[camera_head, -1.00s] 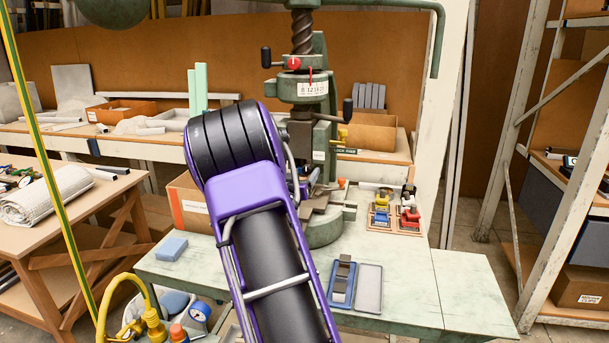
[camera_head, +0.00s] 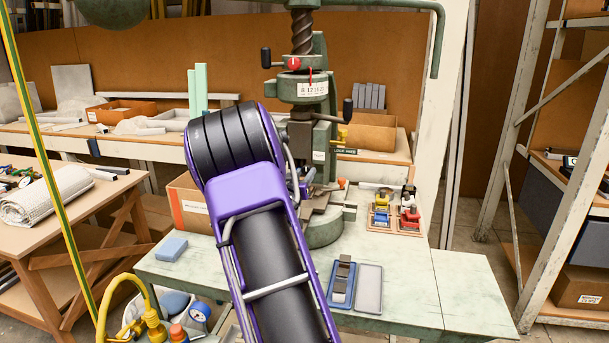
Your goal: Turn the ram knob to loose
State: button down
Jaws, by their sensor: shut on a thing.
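The green fly press (camera_head: 322,232) stands on the pale bench, with its dark screw (camera_head: 302,32) and square ram (camera_head: 299,134) above the base. A red knob (camera_head: 293,63) sits on the collar above a numbered scale (camera_head: 311,89). One dark handle (camera_head: 266,57) sticks out at the collar's left, another (camera_head: 347,110) lower at the right. I cannot tell which part is the ram knob. A small dark label (camera_head: 345,151) shows right of the ram; its words are too small to read surely. My purple and black arm covers the area left of the ram. My gripper is hidden behind it.
A tray of red, yellow and blue parts (camera_head: 397,232) lies right of the press base. A blue tray (camera_head: 341,302) and grey lid lie in front. A blue block (camera_head: 171,249) is at the bench's left. The bench's right end is clear.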

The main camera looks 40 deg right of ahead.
jog(key=shift+n, duration=0.3)
jog(key=n+p, duration=0.1)
jog(key=n, duration=0.7)
jog(key=shift+n+t+p, duration=0.3)
jog(key=shift+n+p, duration=0.1)
jog(key=n, duration=0.4)
jog(key=shift+n, duration=0.3)
jog(key=n, duration=0.4)
jog(key=shift+s, duration=0.1)
jog(key=shift+d+n+t, duration=0.1)
jog(key=shift+n+t, duration=0.2)
jog(key=c, duration=0.5)
grip_release()
